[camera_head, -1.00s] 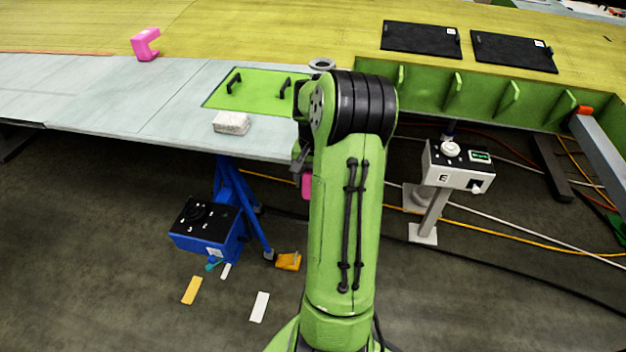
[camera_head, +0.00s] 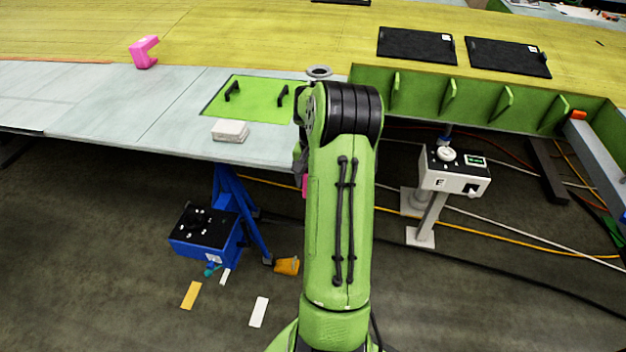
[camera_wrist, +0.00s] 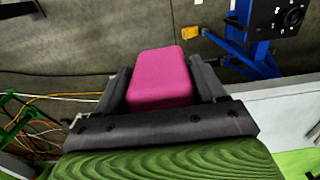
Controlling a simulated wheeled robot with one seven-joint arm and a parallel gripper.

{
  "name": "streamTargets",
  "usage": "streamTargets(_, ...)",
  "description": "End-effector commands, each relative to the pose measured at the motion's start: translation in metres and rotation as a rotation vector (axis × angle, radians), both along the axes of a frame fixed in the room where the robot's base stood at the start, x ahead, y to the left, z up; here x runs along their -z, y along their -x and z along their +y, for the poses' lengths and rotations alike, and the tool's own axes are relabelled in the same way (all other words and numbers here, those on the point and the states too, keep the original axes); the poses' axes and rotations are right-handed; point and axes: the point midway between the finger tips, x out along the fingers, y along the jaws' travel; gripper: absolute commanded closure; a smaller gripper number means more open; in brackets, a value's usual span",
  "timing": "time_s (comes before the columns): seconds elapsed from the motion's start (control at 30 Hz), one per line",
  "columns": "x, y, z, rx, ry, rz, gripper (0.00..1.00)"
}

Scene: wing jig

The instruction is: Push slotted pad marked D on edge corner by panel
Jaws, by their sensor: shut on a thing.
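My gripper (camera_wrist: 160,72) is shut on a pink pad (camera_wrist: 158,84), which sits between its two dark fingers in the wrist view. No letter or slot shows on the pad from here. In the head view only a sliver of this pad (camera_head: 304,185) shows beside my arm, below the front edge of the pale wing skin (camera_head: 180,140); the gripper is mostly hidden there. The green panel (camera_head: 258,92) with two black handles lies on the skin, behind and left of my arm. I cannot tell if the pad touches the edge.
Another pink slotted block (camera_head: 144,51) stands at the back left. A white block (camera_head: 230,131) lies near the front edge. A blue stand (camera_head: 205,230) is below the wing, and a white box marked E (camera_head: 454,172) stands on a post at the right. Cables cross the floor.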

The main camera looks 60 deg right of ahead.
Motion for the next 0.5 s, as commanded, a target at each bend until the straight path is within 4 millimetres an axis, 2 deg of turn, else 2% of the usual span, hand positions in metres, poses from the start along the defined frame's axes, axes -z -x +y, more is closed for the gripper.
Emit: streamTargets(0.5,0.000,-0.006,-0.014,0.000,0.000,0.000,0.61)
